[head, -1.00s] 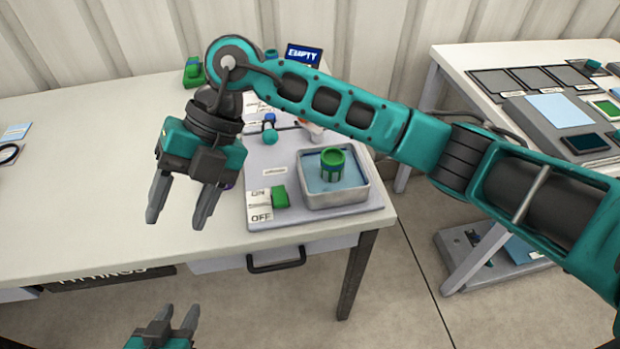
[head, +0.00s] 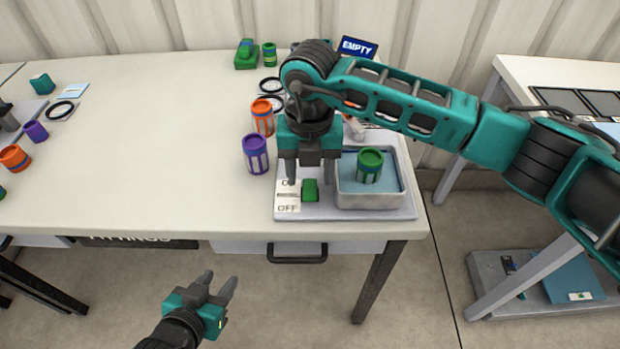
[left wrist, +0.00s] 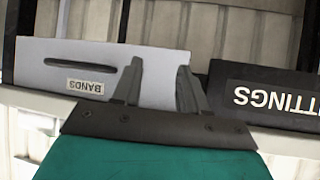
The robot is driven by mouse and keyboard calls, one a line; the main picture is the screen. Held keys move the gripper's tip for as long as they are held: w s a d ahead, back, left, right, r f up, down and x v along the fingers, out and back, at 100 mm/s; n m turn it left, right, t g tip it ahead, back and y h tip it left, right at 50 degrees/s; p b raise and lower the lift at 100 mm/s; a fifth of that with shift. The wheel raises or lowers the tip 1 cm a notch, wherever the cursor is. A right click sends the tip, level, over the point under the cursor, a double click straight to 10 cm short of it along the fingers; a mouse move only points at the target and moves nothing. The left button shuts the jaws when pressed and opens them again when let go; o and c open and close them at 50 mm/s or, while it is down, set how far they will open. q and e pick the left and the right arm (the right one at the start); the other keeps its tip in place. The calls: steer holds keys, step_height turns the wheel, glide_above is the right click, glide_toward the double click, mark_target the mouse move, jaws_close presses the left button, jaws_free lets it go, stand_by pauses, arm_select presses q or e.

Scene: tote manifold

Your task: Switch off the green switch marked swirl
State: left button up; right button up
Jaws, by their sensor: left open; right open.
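The green switch (head: 310,190) sits on a grey board, beside a white plate (head: 287,202) lettered ON at the back and OFF at the front. The switch appears to lie toward the ON side. Its swirl mark cannot be read from here. My right gripper (head: 312,178) is open and points down just above and behind the switch, its fingers to either side of it. Part of the ON lettering is hidden by a finger. My left gripper (head: 218,285) is open and empty in front of the table, low down; its fingers also show in the left wrist view (left wrist: 157,85).
A metal tray (head: 372,203) with blue lining holds a green canister (head: 370,165), just right of the switch. A purple canister (head: 256,154) and an orange canister (head: 263,117) stand to the left. A drawer handle (head: 297,255) is below the table edge. The table's middle left is clear.

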mark_target(310, 189)
steer(key=shift+f, duration=1.35)
steer(key=shift+c, duration=0.3)
